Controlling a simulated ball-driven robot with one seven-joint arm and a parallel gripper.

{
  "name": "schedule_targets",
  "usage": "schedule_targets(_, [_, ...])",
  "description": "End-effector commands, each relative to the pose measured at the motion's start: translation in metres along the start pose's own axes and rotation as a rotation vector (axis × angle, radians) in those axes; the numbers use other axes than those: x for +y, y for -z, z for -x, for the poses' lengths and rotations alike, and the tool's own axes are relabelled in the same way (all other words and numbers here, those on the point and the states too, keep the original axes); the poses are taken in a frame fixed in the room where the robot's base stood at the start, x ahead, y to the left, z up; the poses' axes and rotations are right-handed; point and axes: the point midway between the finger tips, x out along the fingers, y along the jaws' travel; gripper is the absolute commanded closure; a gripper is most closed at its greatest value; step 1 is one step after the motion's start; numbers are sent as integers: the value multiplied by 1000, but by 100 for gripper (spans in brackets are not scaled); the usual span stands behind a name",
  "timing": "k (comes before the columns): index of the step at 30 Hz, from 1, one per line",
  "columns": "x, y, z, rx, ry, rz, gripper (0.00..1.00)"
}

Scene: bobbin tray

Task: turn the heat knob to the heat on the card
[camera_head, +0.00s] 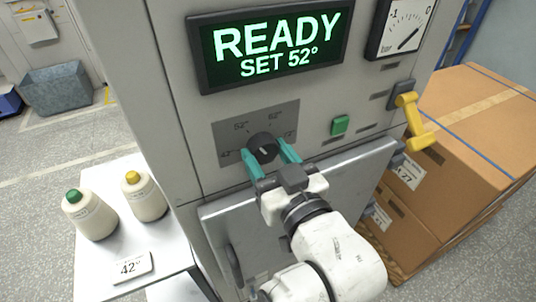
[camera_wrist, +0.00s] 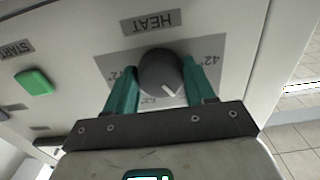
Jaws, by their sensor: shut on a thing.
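The heat knob (camera_head: 263,147) is a dark round knob on a grey dial plate marked 42°, 52°, 62° and a partly hidden mark at right. It shows in the wrist view (camera_wrist: 160,73), upside down, with its white line slanting to the lower right. My gripper (camera_head: 270,158) has teal fingers on both sides of the knob and is shut on it. The card (camera_head: 132,267) on the white table reads 42°. The display (camera_head: 270,45) reads READY, SET 52°.
A green button (camera_head: 339,125) and a yellow lever (camera_head: 414,121) are right of the knob. Cardboard boxes (camera_head: 470,150) stand at right. A metal door (camera_head: 340,190) lies below the dial.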

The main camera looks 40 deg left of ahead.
Motion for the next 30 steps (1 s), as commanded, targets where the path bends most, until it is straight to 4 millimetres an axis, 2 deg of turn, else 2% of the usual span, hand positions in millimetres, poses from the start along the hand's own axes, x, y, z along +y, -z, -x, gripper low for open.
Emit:
schedule_targets(11, [0,-4,0,1,1,97,76])
schedule_targets(30, [1,-5,0,2,2,661,76])
